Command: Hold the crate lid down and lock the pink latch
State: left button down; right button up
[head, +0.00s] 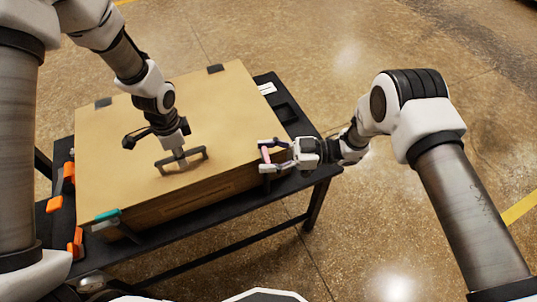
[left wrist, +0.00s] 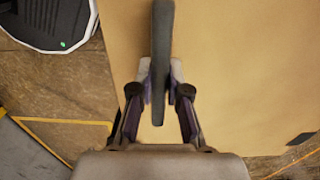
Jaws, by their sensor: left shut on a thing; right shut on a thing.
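The tan crate (head: 178,200) stands on a black table, and its lid (head: 200,105) lies flat on top. A dark bar handle (head: 197,155) sits on the lid. My left gripper (head: 178,154) is shut on this handle from above. The left wrist view shows the handle (left wrist: 161,40) between its two fingers (left wrist: 160,85). The pink latch (head: 265,155) is at the crate's right front corner. My right gripper (head: 270,154) is shut on it from the right, and its fingers partly hide the latch. I cannot tell whether it is locked.
A teal latch (head: 107,215) is at the crate's left front corner. Dark hinges (head: 215,69) are on the lid's far edge. Orange pieces (head: 68,180) are at the left end of the table (head: 250,197). A dark tray (head: 285,111) lies right of the crate. The floor at right is clear.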

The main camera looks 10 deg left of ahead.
pick_arm(q)
jog(key=shift+w, duration=0.4)
pick_arm(e)
jog(key=shift+o, duration=0.3)
jog(key=shift+s+f+n+g+h, duration=0.15)
jog(key=shift+n+g+h, duration=0.4)
jog(key=shift+n+g, duration=0.7)
jog(key=shift+s+f+n+g+h, duration=0.15)
jog(key=shift+n+g+h, duration=0.5)
jog(key=shift+g, duration=1)
jog(key=shift+s+r, duration=0.1)
jog(key=shift+o, duration=0.2)
pick_arm(q)
jog(key=shift+s, duration=0.1)
pick_arm(e)
jog(key=o, duration=1)
jog(key=shift+o, duration=0.2)
jog(key=shift+r, duration=0.1)
